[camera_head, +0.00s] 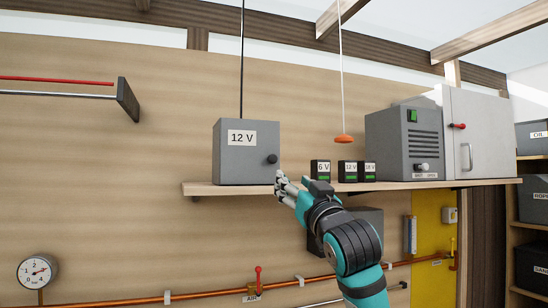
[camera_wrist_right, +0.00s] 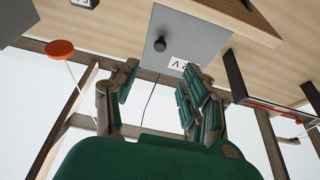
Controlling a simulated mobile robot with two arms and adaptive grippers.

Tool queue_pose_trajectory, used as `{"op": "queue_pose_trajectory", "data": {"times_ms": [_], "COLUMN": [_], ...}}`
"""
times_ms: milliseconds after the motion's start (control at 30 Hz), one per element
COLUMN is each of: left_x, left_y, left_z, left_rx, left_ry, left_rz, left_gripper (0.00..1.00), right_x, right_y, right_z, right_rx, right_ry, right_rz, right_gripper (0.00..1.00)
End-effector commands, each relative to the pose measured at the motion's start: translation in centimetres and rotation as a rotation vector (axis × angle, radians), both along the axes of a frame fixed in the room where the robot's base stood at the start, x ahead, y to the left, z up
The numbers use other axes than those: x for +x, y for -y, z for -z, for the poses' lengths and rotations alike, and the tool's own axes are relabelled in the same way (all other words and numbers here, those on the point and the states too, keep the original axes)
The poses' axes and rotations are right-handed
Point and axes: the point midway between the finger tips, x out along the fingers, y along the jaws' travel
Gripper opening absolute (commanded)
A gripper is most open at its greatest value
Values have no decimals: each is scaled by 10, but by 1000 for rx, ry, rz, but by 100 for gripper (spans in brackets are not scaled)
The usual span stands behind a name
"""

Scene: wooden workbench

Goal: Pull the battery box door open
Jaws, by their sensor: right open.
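The grey battery box (camera_head: 238,163), labelled 12 V, stands on the wooden shelf with its door shut. Its round black knob (camera_head: 272,158) is at the right side of the door. My right gripper (camera_head: 284,184) is just below and right of the knob, near the shelf edge. In the right wrist view, which is upside down, the right gripper (camera_wrist_right: 158,75) is open and empty, with the knob (camera_wrist_right: 159,44) beyond its fingers and not touching them. The box door (camera_wrist_right: 190,30) also shows there. My left gripper is not in view.
Several small labelled batteries (camera_head: 347,171) stand right of the box on the shelf (camera_head: 225,189). An orange pull knob (camera_head: 343,138) hangs on a cord above them. A grey vented unit (camera_head: 400,145) stands farther right.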

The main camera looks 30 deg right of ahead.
Motion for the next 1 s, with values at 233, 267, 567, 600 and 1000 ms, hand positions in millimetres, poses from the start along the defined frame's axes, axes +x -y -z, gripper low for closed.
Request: {"op": "queue_pose_trajectory", "data": {"times_ms": [233, 267, 567, 600, 1000], "left_x": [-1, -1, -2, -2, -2], "left_y": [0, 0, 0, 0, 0], "left_z": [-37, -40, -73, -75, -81], "left_rx": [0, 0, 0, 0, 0], "left_ry": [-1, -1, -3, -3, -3], "left_rz": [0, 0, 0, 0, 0], "left_gripper": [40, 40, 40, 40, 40], "right_x": [51, 57, 108, 113, 127], "right_y": [12, 14, 26, 27, 30], "right_z": [-27, -30, -50, -52, -53], "right_rx": [2, 2, 1, 1, 0], "right_ry": [-5, -4, -4, -3, -1], "right_rz": [1, 1, 0, 0, -1], "right_gripper": [47, 47, 47, 47, 47]}}
